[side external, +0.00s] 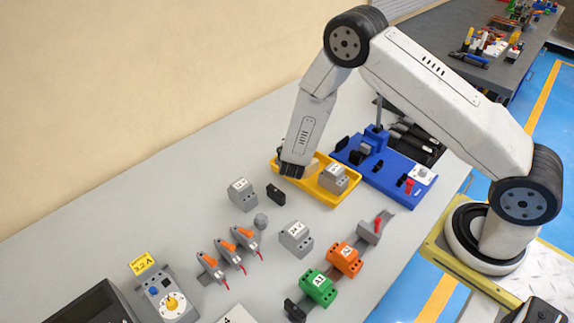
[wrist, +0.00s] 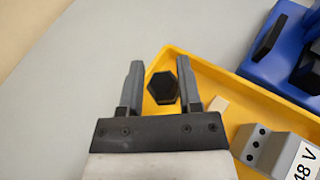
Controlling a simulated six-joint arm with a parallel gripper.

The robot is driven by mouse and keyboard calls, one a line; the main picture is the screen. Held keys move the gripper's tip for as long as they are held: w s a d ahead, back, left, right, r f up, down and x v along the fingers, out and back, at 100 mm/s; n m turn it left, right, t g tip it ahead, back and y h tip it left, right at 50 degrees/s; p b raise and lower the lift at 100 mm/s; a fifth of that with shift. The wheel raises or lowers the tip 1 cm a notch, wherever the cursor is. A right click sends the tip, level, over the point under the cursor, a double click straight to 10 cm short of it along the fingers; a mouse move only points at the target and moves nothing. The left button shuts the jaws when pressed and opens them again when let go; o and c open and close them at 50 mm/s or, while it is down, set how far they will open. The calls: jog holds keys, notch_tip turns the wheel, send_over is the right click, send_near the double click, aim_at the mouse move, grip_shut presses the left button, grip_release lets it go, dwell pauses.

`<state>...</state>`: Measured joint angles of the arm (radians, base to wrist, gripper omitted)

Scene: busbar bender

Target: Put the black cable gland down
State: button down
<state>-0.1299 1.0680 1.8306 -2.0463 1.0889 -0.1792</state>
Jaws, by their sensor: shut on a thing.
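The black cable gland (wrist: 163,87) shows its hexagonal end between the two fingers of my gripper (wrist: 161,82) in the wrist view. My gripper is shut on it. In the side view my gripper (side external: 292,172) points down at the left end of the yellow tray (side external: 312,191), and the gland cannot be made out there. In the wrist view the gland overlaps the corner of the yellow tray (wrist: 228,78). Its height above the tray or table cannot be told.
The tray holds a grey 48 V module (side external: 333,178) and a small beige piece (wrist: 218,104). A blue fixture (side external: 395,178) stands beside it. A black block (side external: 275,194), a grey module (side external: 242,195) and a grey knob (side external: 260,221) lie nearby.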

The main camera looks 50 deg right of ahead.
jog(key=shift+w+f, duration=0.25)
jog(key=shift+f, duration=1.55)
jog(key=shift+f, duration=0.1)
jog(key=shift+c, duration=1.4)
grip_release()
jog(key=v, duration=1.2)
